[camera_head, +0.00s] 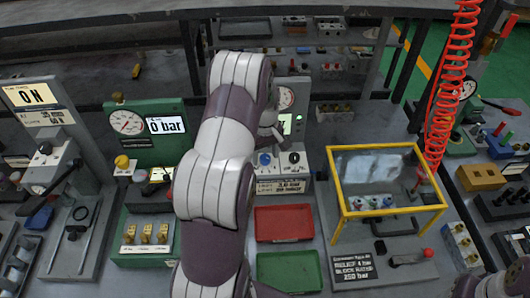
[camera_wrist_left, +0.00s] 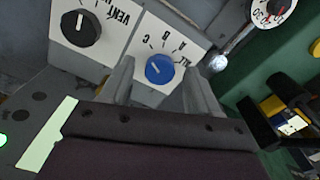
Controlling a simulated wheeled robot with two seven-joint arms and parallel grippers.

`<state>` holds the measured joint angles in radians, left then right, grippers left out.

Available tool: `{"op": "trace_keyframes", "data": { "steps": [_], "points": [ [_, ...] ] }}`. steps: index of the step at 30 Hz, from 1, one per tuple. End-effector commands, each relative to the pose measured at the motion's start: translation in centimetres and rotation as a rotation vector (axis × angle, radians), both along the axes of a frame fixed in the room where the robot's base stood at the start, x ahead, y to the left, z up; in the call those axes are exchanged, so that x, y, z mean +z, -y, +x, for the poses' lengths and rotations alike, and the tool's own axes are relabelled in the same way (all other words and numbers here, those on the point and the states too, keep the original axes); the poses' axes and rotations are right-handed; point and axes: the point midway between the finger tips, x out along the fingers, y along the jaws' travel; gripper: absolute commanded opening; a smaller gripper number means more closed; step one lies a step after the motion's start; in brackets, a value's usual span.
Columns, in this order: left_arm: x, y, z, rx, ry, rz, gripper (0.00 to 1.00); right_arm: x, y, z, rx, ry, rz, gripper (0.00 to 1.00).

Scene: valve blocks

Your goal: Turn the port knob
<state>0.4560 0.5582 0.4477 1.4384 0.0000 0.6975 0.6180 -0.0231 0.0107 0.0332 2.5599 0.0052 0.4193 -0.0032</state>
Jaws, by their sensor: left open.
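The port knob (camera_head: 264,158) is a blue round knob on a pale panel, in the middle of the head view. In the left wrist view the blue knob (camera_wrist_left: 159,69) has a white pointer mark and the letters A, B, C and ALL around it. My left gripper (camera_head: 271,134) is over the panel, just behind the knob in the head view. In the left wrist view its two fingers (camera_wrist_left: 158,88) are open, one on each side of the knob; I cannot tell whether they touch it. My right gripper does not show.
A black knob (camera_head: 294,157) marked VENT sits beside the blue one. A red tray (camera_head: 284,223) and a green tray (camera_head: 290,270) lie in front. A yellow-framed clear box (camera_head: 386,147) stands to the right, a green gauge panel (camera_head: 144,130) to the left.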

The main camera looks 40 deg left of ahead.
Motion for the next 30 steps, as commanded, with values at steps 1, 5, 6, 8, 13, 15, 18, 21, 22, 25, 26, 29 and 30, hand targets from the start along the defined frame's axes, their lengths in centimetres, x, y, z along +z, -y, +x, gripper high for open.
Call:
{"op": "trace_keyframes", "data": {
  "steps": [1, 5, 6, 8, 13, 15, 18, 21, 22, 25, 26, 29, 30],
  "points": [
    [-0.12, 0.0, 0.01, 0.0, 0.0, 0.0, 0.61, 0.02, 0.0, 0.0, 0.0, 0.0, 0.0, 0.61],
    [-0.17, 0.0, 0.01, 0.0, 0.0, 0.001, 0.61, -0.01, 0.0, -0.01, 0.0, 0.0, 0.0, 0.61],
    [-0.16, 0.0, 0.01, 0.0, 0.0, 0.001, 0.61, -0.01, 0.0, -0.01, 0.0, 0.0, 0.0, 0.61],
    [-0.15, 0.0, 0.01, -0.001, 0.0, 0.0, 0.51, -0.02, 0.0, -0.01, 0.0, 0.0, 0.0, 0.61],
    [-0.13, 0.0, 0.01, -0.001, 0.0, 0.0, 0.04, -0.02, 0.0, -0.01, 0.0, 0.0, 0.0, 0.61],
    [-0.12, 0.0, 0.01, -0.001, 0.0, 0.0, 0.05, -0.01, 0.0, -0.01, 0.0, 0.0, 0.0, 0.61],
    [-0.1, 0.0, 0.01, -0.006, 0.0, 0.0, 0.05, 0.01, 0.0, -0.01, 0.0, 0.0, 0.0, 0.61],
    [-0.08, 0.0, 0.01, -0.024, 0.0, 0.0, 0.05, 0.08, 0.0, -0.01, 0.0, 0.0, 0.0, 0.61],
    [-0.07, 0.0, 0.01, -0.033, 0.0, 0.0, 0.05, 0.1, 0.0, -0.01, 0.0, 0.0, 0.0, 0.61],
    [-0.03, 0.0, 0.02, -0.075, 0.0, 0.0, 0.05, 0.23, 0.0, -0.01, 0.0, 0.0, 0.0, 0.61],
    [-0.02, -0.01, 0.03, -0.091, 0.0, 0.0, 0.05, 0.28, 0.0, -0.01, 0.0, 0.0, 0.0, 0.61],
    [0.0, 0.0, 0.04, -0.16, 0.0, 0.0, 0.05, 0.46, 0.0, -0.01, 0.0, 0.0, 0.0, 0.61],
    [0.01, 0.0, 0.04, -0.192, 0.0, 0.0, 0.05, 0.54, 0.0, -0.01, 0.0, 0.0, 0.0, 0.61]
  ]
}}
